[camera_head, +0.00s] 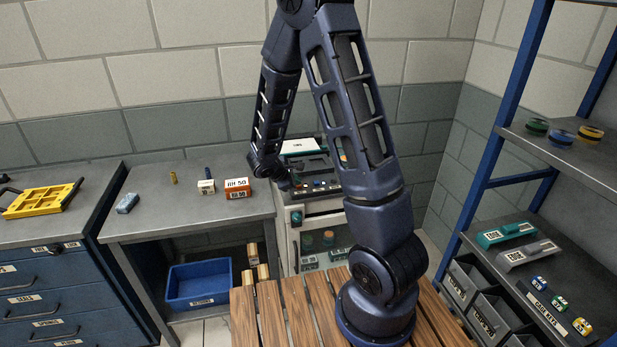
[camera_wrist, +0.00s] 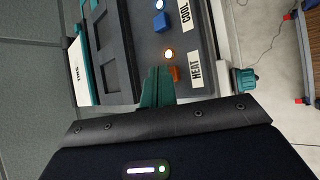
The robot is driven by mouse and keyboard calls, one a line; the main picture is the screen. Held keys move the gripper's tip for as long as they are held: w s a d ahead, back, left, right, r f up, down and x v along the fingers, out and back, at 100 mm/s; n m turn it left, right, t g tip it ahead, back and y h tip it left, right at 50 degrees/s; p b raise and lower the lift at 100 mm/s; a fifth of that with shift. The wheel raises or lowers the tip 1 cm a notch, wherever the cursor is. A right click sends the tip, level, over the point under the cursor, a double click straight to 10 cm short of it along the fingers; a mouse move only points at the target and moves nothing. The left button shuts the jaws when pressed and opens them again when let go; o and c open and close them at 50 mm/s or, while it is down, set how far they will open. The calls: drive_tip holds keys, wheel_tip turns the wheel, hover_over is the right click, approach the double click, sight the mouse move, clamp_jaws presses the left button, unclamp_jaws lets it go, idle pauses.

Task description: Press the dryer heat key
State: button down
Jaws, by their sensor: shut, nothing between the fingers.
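The dryer (camera_head: 318,219) stands against the back wall, partly hidden behind my arm. In the wrist view its grey panel (camera_wrist: 191,42) carries an orange heat key (camera_wrist: 174,74) beside a HEAT label (camera_wrist: 196,71). A lamp (camera_wrist: 169,54) near this key glows orange. A blue key (camera_wrist: 160,22) sits by the COOL label (camera_wrist: 185,14), with a bright white lamp beside it. My gripper (camera_wrist: 158,73) is shut and empty, its teal fingertips right beside the orange key. I cannot tell whether they touch it. In the head view the fingertips are too small to make out.
A workbench (camera_head: 160,222) left of the dryer holds small boxes, with a blue bin (camera_head: 199,284) below. A wooden slatted surface (camera_head: 262,320) lies under my arm's base. A blue-framed shelf (camera_head: 497,185) stands right. A teal knob (camera_wrist: 245,80) sticks out from the dryer's front.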

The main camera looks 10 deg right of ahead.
drive_tip(key=shift+r, duration=0.9)
wheel_tip(320, 180, up, 6)
idle(0.7)
